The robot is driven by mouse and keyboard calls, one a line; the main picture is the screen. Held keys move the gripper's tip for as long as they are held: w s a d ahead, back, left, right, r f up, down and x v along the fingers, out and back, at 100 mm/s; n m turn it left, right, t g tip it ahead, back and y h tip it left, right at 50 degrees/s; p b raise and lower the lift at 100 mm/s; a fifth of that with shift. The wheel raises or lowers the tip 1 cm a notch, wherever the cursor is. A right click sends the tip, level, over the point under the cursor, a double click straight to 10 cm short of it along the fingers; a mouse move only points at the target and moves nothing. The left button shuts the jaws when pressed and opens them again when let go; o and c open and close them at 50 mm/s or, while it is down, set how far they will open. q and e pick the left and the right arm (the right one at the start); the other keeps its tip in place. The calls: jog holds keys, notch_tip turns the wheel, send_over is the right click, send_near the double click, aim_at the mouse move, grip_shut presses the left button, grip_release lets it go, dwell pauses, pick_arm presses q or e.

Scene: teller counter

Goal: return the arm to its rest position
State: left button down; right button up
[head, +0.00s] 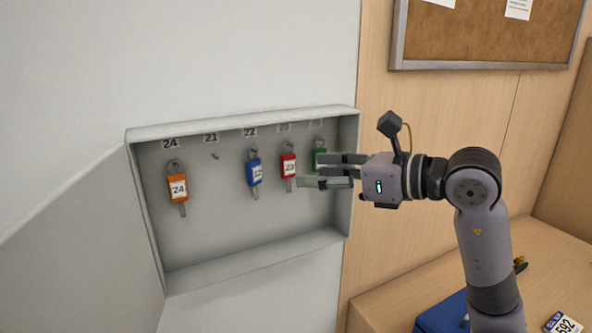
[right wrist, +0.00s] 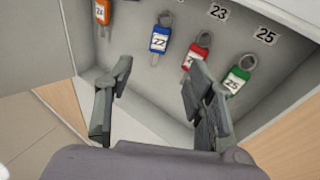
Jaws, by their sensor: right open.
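My right gripper (head: 325,172) is open and empty, level with the right side of the open key cabinet (head: 240,255). Its two fingers (right wrist: 155,100) also show apart in the right wrist view, with nothing between them. An orange key tag 24 (head: 177,188), a blue tag (head: 254,172) and a red tag 23 (head: 289,166) hang inside. A green tag (head: 319,157) hangs at the far right, partly hidden by my right gripper in the head view; it shows in the right wrist view (right wrist: 236,80) under label 25. My left gripper is not in view.
The cabinet door (head: 75,240) stands open to the left. The hook under label 21 (head: 211,137) is bare. A cork board (head: 490,35) hangs on the wood wall. Below my right arm, a wooden counter (head: 400,300) holds a blue object (head: 440,315) and a number plate (head: 563,323).

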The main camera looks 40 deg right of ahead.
jog(key=a+r+m+t+y, duration=0.3)
jog(key=a+m+t+y, duration=0.15)
jog(key=a+y, duration=0.6)
jog(key=w+d+f+m+t+h, duration=0.15)
jog(key=d+f+m+h, duration=0.4)
jog(key=m+h, duration=0.6)
jog(key=w+d+f+m+t+h, duration=0.15)
jog(key=d+f+m+h, duration=0.25)
jog(key=f+m+h, duration=0.75)
notch_tip(320, 180, down, 8)
jog(key=m+g+y, duration=0.2)
jog(key=m+g, duration=0.4)
jog(key=m, duration=0.2)
jog(key=s+a+f+m+g+y, duration=0.1)
jog(key=s+a+f+g, duration=0.2)
jog(key=f, duration=0.5)
jog(key=s+a+f+m+g+y, duration=0.1)
jog(key=s+a+f+g+y, duration=0.1)
jog(key=s+f+g, duration=0.35)
jog(key=s+a+f+g+y, duration=0.4)
jog(key=s+a+f+g, duration=0.1)
jog(key=s+a+f, duration=0.65)
notch_tip(320, 180, down, 25)
jog(key=s+d+f+g, duration=0.2)
jog(key=s+d+f, duration=0.1)
jog(key=s+f, duration=1.4)
jog(key=shift+d+n+h, duration=0.2)
jog(key=shift+n+h, duration=0.15)
